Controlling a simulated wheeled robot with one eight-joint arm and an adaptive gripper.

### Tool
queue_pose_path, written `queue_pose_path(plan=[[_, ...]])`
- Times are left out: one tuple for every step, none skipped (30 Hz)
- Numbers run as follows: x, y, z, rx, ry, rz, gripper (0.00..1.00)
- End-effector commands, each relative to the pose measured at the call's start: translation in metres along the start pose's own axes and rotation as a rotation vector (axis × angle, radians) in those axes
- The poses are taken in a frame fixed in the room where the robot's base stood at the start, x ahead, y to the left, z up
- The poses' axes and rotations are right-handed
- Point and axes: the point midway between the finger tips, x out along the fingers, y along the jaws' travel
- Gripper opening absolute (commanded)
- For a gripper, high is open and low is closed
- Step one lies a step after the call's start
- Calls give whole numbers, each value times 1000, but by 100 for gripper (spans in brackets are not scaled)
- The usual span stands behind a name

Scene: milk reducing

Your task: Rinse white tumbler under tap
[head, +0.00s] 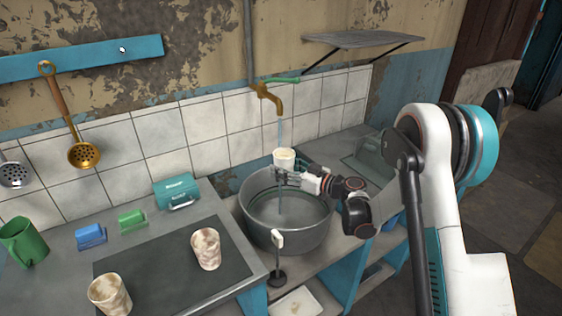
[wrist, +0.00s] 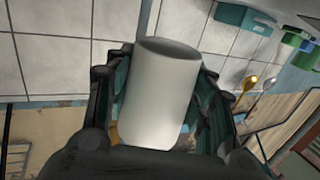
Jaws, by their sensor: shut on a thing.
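The white tumbler (head: 285,157) is held above the large metal basin (head: 262,226) in the head view. My gripper (head: 283,175) is shut on it. In the wrist view the tumbler (wrist: 162,90) fills the middle, between the dark fingers of my gripper (wrist: 160,110). The brass tap (head: 268,96) is on the tiled wall above, and a thin stream of water (head: 280,131) runs from it down to the tumbler. The stream continues below toward the basin. The inside of the tumbler cannot be made out.
Two stained tumblers (head: 206,249) (head: 110,294) stand on the dark mat on the left counter. A shelf (head: 362,40) juts out above right of the tap.

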Motion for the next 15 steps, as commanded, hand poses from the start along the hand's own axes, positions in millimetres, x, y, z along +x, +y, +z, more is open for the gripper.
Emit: queue_pose_path(plan=[[-2,-4,0,0,1,0,25],[-3,-6,0,0,0,0,25],[-5,-8,0,0,0,0,25],[-6,-10,0,0,0,0,25],[-7,-11,0,0,0,0,25],[-9,-14,0,0,0,0,25],[-10,-16,0,0,0,0,25],[-11,-18,0,0,0,0,25],[-13,-20,0,0,0,0,25],[-14,-22,0,0,0,0,25],[-15,-24,0,0,0,0,25],[-16,-26,0,0,0,0,25],[-18,-28,1,0,0,0,25],[-18,-30,1,0,0,0,25],[-20,-32,1,0,0,0,25]])
